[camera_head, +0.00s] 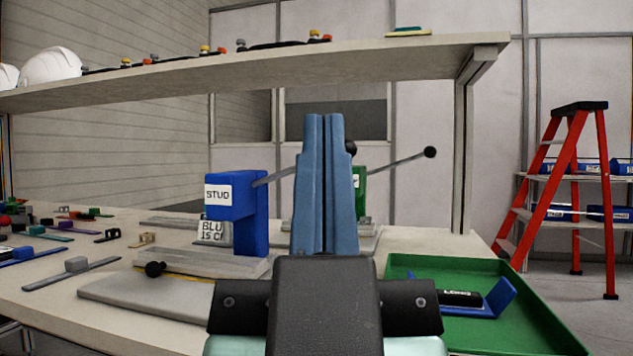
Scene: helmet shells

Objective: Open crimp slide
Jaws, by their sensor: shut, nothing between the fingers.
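A blue press (252,215) labelled STUD stands left of my gripper on the workbench. Its metal lever runs up to the right behind my fingers, and a black ball shows just past them. At its foot is a grey slide (190,262) with a black knob (155,269) at its left end, over a flat grey base plate (140,297). I cannot tell how far the slide is out. My gripper (324,122) has two long blue fingers, shut together and empty, in front of the presses. They hide most of a green press (361,183) behind.
A green tray (545,325) at right holds a blue piece with a black part. Strips and small parts lie at left. A shelf (300,68) spans above. A red ladder (560,190) stands at right.

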